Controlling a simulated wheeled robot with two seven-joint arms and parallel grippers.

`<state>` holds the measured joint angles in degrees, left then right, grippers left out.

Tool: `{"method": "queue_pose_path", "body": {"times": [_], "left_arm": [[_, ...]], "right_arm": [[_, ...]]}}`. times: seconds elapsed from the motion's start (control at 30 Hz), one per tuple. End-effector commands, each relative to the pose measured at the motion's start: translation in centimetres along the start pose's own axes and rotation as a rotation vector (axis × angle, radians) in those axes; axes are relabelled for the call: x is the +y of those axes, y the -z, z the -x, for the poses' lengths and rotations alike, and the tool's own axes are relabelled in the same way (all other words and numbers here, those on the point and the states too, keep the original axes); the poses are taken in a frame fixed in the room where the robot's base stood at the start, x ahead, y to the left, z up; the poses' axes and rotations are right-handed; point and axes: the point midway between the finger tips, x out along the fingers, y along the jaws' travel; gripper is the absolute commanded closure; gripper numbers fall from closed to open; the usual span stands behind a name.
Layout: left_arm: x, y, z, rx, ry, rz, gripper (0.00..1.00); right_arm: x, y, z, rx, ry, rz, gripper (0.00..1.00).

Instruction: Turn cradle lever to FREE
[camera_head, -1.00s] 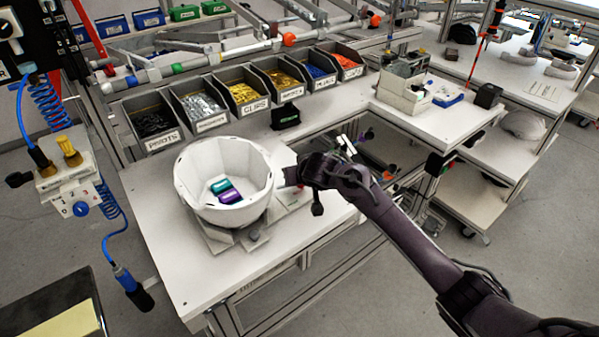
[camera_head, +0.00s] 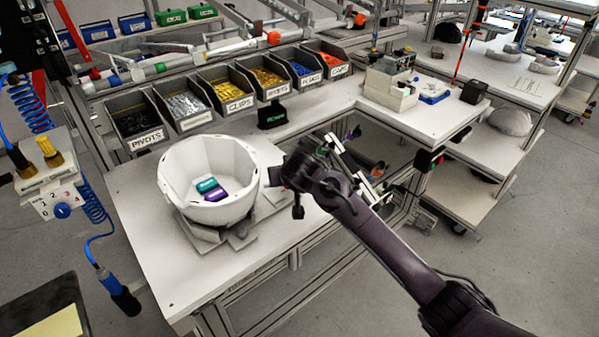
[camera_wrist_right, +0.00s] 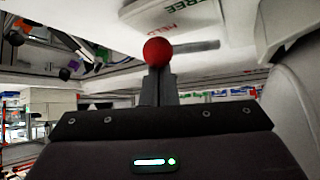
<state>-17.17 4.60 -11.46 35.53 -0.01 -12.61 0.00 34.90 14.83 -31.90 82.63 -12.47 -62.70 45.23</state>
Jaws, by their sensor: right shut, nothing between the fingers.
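A white helmet shell (camera_head: 181,165) sits open side up in its grey cradle (camera_head: 205,232) on the bench. In the right wrist view, a red ball knob (camera_wrist_right: 157,51) is at the end of a grey lever rod (camera_wrist_right: 198,47). Beside it is a white plate (camera_wrist_right: 175,15) with the upside-down words FREE and HELD. My right gripper (camera_wrist_right: 158,72) is shut and empty, its fingertips right at the knob; I cannot tell whether they touch it. In the head view, my right gripper (camera_head: 275,178) is just right of the shell, and the knob is hidden. My left gripper is not in view.
A teal block (camera_head: 206,185) and a purple block (camera_head: 215,195) lie in the shell. Labelled parts bins (camera_head: 187,108) line the bench's back. A green-labelled black box (camera_head: 271,115) stands behind my gripper. The bench top (camera_head: 150,235) is clear at front left.

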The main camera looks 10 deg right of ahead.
Motion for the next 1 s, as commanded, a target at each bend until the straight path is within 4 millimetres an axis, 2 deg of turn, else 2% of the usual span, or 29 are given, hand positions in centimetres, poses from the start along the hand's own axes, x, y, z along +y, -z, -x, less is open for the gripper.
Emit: {"method": "queue_pose_path", "body": {"times": [0.4, 1.0], "left_arm": [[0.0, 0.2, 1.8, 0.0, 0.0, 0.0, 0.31], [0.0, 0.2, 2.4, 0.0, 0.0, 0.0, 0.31]], "right_arm": [[-1.0, -1.4, 1.5, -0.005, 0.003, 0.005, 1.0], [-1.5, -2.1, 2.0, -0.005, 0.002, 0.005, 1.0]]}}
